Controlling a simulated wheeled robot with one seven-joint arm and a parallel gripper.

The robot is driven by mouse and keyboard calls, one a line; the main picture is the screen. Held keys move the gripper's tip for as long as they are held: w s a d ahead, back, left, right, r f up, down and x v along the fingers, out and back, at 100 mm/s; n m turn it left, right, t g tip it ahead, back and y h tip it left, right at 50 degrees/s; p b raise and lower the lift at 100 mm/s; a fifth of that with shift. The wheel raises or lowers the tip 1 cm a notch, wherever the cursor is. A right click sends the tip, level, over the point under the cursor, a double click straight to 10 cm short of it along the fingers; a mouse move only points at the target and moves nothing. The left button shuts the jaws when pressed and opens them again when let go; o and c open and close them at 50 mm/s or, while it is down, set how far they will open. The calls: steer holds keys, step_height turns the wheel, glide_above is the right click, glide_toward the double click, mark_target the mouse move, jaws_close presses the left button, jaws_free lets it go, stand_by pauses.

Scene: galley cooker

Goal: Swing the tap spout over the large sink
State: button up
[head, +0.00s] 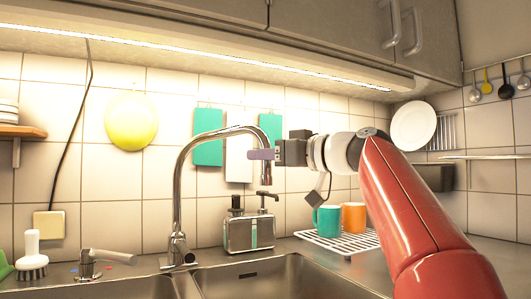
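The chrome tap (178,200) stands upright behind the sinks, near the divider. Its arched spout (222,133) reaches to the right, and its downturned end (266,174) hangs on the side of the right basin. My gripper (262,154) comes in from the right at the spout's end. A mauve finger overlaps the spout just above the nozzle. The other finger is not clearly visible, so I cannot tell whether the grip is closed. The right basin (285,275) looks the larger in view. The left basin (130,291) is cut off by the frame.
A soap dispenser caddy (249,232) stands behind the right basin. A teal mug (327,220) and an orange mug (354,217) stand on a white rack (345,241). A tap lever (100,256) and a brush (32,258) are at left.

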steer(key=shift+w+a, duration=0.15)
steer(key=shift+c, duration=0.3)
jaws_close()
